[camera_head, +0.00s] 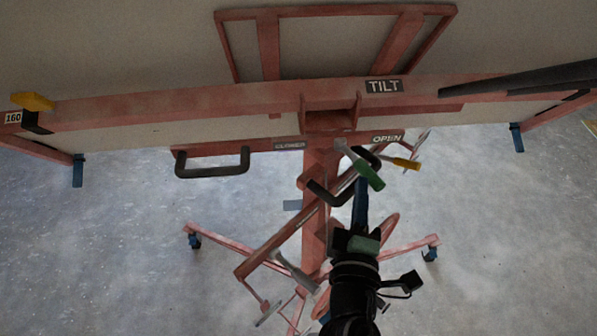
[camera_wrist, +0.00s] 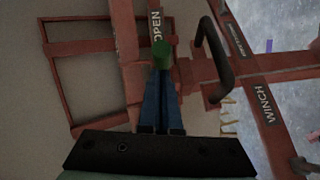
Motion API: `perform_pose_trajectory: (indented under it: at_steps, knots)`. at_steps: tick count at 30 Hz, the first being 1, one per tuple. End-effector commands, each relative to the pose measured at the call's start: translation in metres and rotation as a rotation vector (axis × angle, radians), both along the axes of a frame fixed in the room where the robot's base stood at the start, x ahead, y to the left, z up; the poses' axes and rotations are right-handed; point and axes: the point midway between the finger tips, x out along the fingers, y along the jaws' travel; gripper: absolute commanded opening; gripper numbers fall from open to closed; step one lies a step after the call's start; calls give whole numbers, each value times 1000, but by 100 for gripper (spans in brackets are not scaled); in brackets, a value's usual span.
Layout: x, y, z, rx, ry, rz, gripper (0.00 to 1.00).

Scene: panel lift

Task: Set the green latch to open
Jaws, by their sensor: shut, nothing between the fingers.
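The green latch (camera_head: 369,171) is a pale lever with a green grip, seen below the red beam in the head view. It slants down to the right, between the CLOSED plate (camera_head: 290,145) and the OPEN plate (camera_head: 387,138), nearer OPEN. My gripper (camera_head: 361,184) has its blue fingers shut and empty, with the tips just below the green grip. In the wrist view, the green grip (camera_wrist: 162,50) appears right at the tips of my gripper (camera_wrist: 161,76), partly over the OPEN plate (camera_wrist: 156,24). I cannot tell whether they touch.
A black handle (camera_head: 213,166) hangs at the left of the beam. Another black handle (camera_head: 330,194) is close left of my fingers, and a yellow-gripped lever (camera_head: 405,163) is close right. The large panel (camera_head: 130,45) hangs above. Floor is clear at both sides.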

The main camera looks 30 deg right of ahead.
Motion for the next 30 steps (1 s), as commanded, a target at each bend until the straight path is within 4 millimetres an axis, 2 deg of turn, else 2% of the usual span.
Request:
perform_pose_trajectory:
  at_steps: [12, 30]
  knots:
    - [-6, -15, 0, -2, 3, -9, 0]
    - [-3, -16, 2, -2, 4, -14, 0]
